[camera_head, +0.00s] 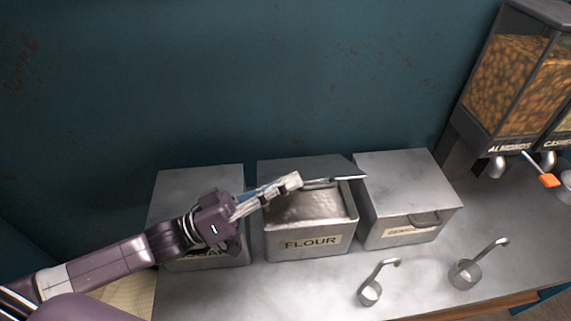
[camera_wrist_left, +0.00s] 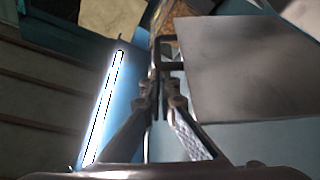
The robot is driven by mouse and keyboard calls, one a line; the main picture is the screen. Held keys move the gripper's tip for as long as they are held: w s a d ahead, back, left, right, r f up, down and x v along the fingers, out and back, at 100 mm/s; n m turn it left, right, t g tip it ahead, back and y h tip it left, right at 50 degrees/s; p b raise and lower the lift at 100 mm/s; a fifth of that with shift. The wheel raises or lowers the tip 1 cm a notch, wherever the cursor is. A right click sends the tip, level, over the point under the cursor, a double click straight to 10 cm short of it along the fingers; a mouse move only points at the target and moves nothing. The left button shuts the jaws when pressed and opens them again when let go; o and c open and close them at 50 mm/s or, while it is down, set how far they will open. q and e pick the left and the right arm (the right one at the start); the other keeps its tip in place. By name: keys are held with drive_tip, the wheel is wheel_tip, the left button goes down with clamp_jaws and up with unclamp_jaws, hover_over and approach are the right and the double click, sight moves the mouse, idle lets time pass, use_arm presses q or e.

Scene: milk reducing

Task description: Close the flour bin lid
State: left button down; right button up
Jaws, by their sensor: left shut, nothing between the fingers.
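The flour bin (camera_head: 309,242) stands in the middle of the row of metal bins, with a FLOUR label on its front. Its lid (camera_head: 330,167) is raised at the back, and pale flour (camera_head: 305,206) shows inside. My left gripper (camera_head: 296,181) reaches in from the left and is shut, its fingertips over the bin's opening near the lid's front edge. In the left wrist view the shut fingers (camera_wrist_left: 162,75) are beside a dark handle (camera_wrist_left: 172,66) on a flat grey panel (camera_wrist_left: 235,70). Whether they touch it is unclear. My right gripper is not in view.
A closed metal bin (camera_head: 405,180) stands right of the flour bin, another (camera_head: 195,180) left, partly hidden by my arm. Two metal scoops (camera_head: 371,290) (camera_head: 466,272) are on the counter in front. An almond dispenser (camera_head: 510,85) stands at right. A teal wall rises behind.

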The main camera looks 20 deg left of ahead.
use_arm(q)
drive_tip(key=shift+s+d+f, duration=0.2)
drive_tip(key=shift+s+f, duration=0.3)
drive_tip(key=shift+f, duration=0.3)
drive_tip(key=shift+r, duration=0.1)
